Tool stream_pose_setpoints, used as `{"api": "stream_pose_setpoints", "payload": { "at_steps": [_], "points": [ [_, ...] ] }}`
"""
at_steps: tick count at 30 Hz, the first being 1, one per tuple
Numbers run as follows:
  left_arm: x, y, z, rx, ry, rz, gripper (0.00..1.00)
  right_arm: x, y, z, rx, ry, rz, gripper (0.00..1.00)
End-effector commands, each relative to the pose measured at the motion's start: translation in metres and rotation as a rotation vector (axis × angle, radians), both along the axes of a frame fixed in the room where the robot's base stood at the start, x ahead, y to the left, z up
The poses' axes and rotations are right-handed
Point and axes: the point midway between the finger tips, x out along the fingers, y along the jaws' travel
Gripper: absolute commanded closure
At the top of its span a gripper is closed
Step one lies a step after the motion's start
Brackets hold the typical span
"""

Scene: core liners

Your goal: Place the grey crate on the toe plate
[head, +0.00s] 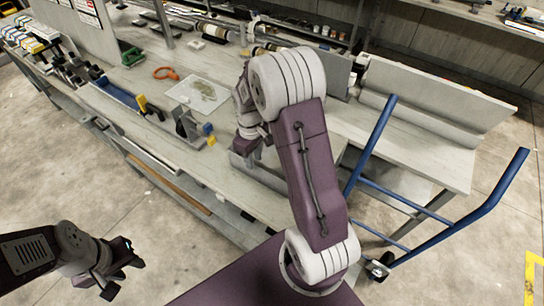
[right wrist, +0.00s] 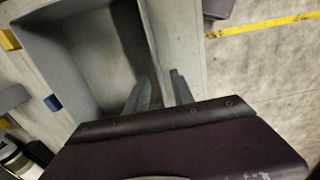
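The grey crate (right wrist: 95,50) is open-topped and fills the upper left of the right wrist view. In the head view its grey side (head: 268,172) shows on the bench edge, partly hidden by my right arm. My right gripper (right wrist: 160,90) straddles the crate's right wall, one finger inside and one outside, with the fingers apart; it also shows in the head view (head: 246,146). The blue hand truck (head: 448,228) leans at the right; its toe plate cannot be made out, with my right arm in front. My left gripper (head: 122,270) is open and empty above the floor.
The long bench (head: 225,180) holds an orange-handled tool (head: 165,73), a blue tray (head: 118,95) and small yellow and blue blocks. A second grey bench (head: 415,140) stands behind the truck. Concrete floor is clear at lower left and right.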

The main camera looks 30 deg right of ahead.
Motion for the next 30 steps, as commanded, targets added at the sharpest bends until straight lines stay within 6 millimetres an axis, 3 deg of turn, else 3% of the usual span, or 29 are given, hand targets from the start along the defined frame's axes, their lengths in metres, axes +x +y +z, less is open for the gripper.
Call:
{"api": "stream_pose_setpoints", "payload": {
  "at_steps": [9, 17, 18, 21, 30],
  "points": [
    [0.000, 0.000, 0.007, 0.000, 0.000, 0.000, 0.64, -0.004, -0.006, -0.045, 0.001, 0.004, -0.001, 0.71],
    [0.000, 0.000, 0.007, 0.000, 0.000, 0.000, 0.64, -0.003, -0.006, -0.052, -0.001, 0.000, -0.001, 0.71],
    [0.000, 0.000, 0.007, 0.000, 0.000, 0.000, 0.64, -0.003, -0.006, -0.052, -0.001, 0.000, -0.001, 0.74],
    [0.000, 0.000, 0.007, 0.000, 0.000, 0.000, 0.64, -0.003, -0.005, -0.052, -0.001, 0.000, -0.001, 1.00],
    [0.000, 0.000, 0.007, 0.000, 0.000, 0.000, 0.64, -0.003, -0.006, -0.051, -0.001, 0.000, -0.001, 1.00]
  ]
}}
